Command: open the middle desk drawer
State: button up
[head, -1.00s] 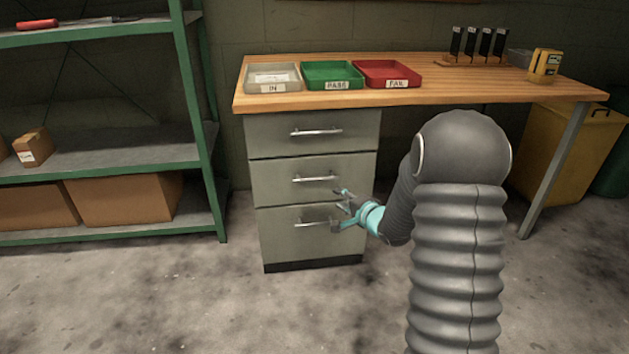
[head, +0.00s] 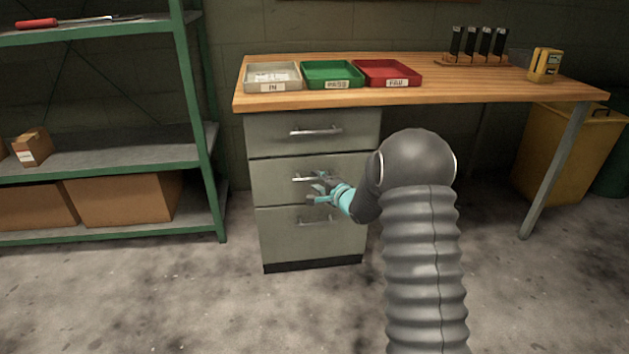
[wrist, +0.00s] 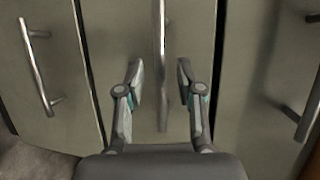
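The middle drawer (head: 278,190) of the grey-green desk cabinet is shut, its front flush with the drawers above and below. Its silver bar handle (head: 303,179) shows just left of my gripper (head: 318,187), which partly covers the handle's right end. In the wrist view the handle (wrist: 162,60) runs upright in the picture, between the two fingertips of my open gripper (wrist: 160,78). A gap shows between the handle and each finger. I cannot tell whether the fingertips reach past the bar in depth.
The top drawer (head: 285,127) and bottom drawer (head: 285,240) are shut, each with a similar handle. The wooden desktop (head: 440,90) holds trays, a dark rack and a yellow device (head: 545,65). A green-framed shelf (head: 205,160) stands left; the floor in front is clear.

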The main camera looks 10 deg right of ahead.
jog(key=shift+x, duration=1.25)
jog(key=shift+c, duration=0.3)
grip_shut()
